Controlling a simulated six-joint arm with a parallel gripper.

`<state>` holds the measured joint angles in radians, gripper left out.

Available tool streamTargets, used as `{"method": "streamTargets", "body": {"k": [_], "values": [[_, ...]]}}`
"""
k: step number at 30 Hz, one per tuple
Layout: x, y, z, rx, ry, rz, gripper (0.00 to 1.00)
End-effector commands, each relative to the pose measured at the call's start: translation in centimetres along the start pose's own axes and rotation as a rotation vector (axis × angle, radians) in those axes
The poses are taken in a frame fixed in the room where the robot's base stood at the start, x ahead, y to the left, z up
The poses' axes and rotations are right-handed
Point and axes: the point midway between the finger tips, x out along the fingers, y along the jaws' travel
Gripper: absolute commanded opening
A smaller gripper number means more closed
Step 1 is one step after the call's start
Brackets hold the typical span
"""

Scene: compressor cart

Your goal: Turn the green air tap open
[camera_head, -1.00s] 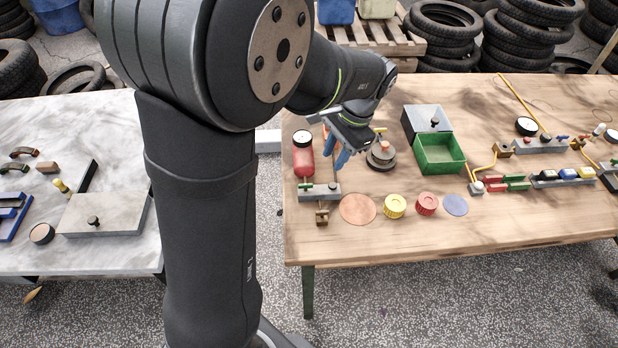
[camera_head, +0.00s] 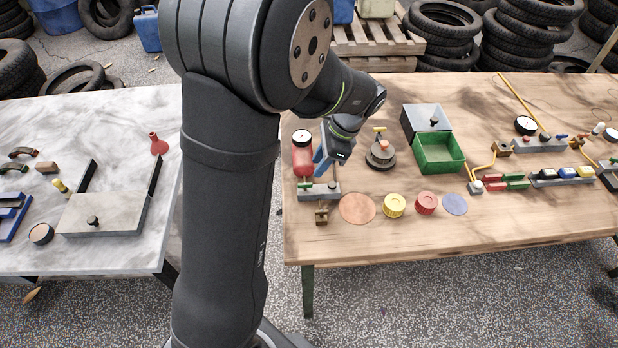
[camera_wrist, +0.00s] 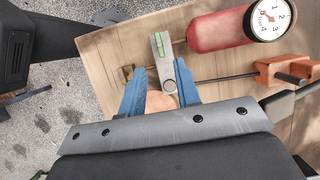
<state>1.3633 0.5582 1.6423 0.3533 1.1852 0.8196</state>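The green air tap (camera_head: 306,184) is a small green bar on a grey block (camera_head: 325,192) at the left end of the wooden table, in front of a red cylinder (camera_head: 303,162) with a white gauge. In the wrist view the green bar (camera_wrist: 160,44) lies just beyond my fingertips, along the narrow grey block. My gripper (camera_wrist: 160,72) is open, with its two blue fingers on either side of the block's near end. It seems apart from the tap. In the head view my gripper (camera_head: 325,168) is above and behind the block, partly hidden by my wrist.
A brass fitting (camera_head: 321,214) is at the block's front. A copper disc (camera_head: 357,209), a yellow cap (camera_head: 393,206) and a red cap (camera_head: 427,204) lie to the right. An orange clamp (camera_wrist: 283,70) shows in the wrist view.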

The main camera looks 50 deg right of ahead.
Motion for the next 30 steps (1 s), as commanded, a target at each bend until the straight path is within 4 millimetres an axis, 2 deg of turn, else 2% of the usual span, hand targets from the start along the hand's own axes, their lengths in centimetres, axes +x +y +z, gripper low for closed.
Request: {"method": "streamTargets", "body": {"k": [3,9,15,23,28,30], "values": [[2.6,0.1,0.0,0.0,-0.002,0.003,0.3],[5.8,0.0,0.0,0.0,-0.001,0.002,0.3],[7.1,0.0,0.0,0.0,0.0,0.0,0.3],[7.2,0.0,0.0,-0.001,0.001,0.0,0.3],[7.2,0.0,0.0,-0.001,0.001,-0.001,0.01],[7.2,0.0,0.0,-0.001,0.001,-0.001,0.0]]}}
